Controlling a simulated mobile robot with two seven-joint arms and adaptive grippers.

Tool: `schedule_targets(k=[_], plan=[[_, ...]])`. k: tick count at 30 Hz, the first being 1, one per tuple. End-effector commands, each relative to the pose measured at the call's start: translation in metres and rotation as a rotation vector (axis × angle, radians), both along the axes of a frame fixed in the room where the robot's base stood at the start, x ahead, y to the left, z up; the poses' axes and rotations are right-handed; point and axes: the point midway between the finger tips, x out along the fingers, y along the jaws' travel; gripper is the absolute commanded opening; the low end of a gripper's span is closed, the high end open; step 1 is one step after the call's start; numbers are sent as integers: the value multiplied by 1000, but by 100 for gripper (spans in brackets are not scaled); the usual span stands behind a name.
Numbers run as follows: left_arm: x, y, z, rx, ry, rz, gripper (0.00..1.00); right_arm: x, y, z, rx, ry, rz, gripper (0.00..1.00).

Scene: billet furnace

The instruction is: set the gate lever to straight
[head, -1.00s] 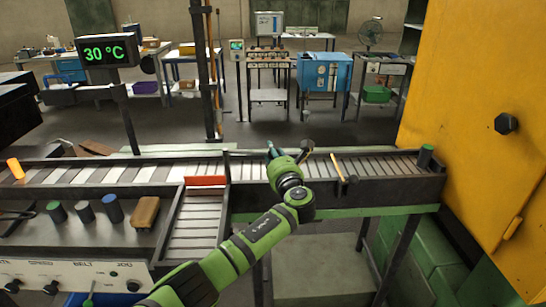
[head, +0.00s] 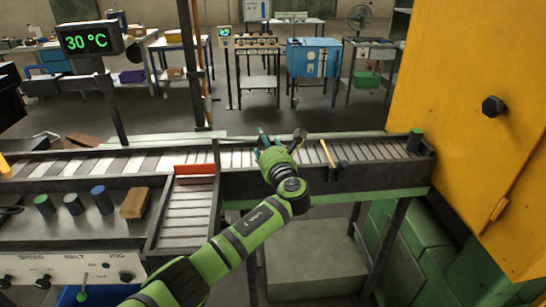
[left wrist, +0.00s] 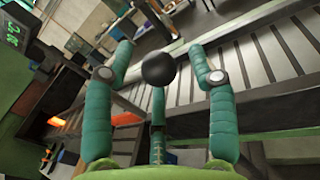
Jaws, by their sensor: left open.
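A lever with a round black knob, which I take for the gate lever (left wrist: 158,70), shows between my left gripper's fingers in the left wrist view. In the head view a dark knob (head: 299,137) shows just right of the gripper. My left gripper (head: 268,139) is open over the conveyor. In the left wrist view its teal fingers (left wrist: 161,52) stand on both sides of the knob, with visible gaps. Whether anything touches the knob I cannot tell. The red gate (head: 195,169) lies across the mouth of the side chute. The lever's base is hidden.
The slatted conveyor (head: 378,152) runs left to right, with a yellow-handled lever (head: 327,153) on its front edge. A yellow furnace body (head: 460,110) blocks the right. An orange glowing billet (left wrist: 57,122) is at left in the wrist view. Dark cylinders and a brown block (head: 134,203) stand front left.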

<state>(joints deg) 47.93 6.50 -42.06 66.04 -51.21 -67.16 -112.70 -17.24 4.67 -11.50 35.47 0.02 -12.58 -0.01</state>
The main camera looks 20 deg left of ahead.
Motion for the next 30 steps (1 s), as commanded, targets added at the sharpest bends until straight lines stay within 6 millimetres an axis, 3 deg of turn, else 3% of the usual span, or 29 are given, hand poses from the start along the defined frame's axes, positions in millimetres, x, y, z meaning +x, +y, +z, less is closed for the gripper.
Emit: schedule_targets(k=[9,15,27,30], plan=[[-55,-35,-1,-3,1,-4,57,1,1,0,1,-2,-1,40],[-78,-48,0,-1,0,-1,57,1,1,0,1,-2,-1,40],[-84,-52,0,-1,1,0,57,1,1,0,1,-2,-1,40],[-83,-51,-9,-17,9,-4,57,1,1,0,1,-2,-1,40]])
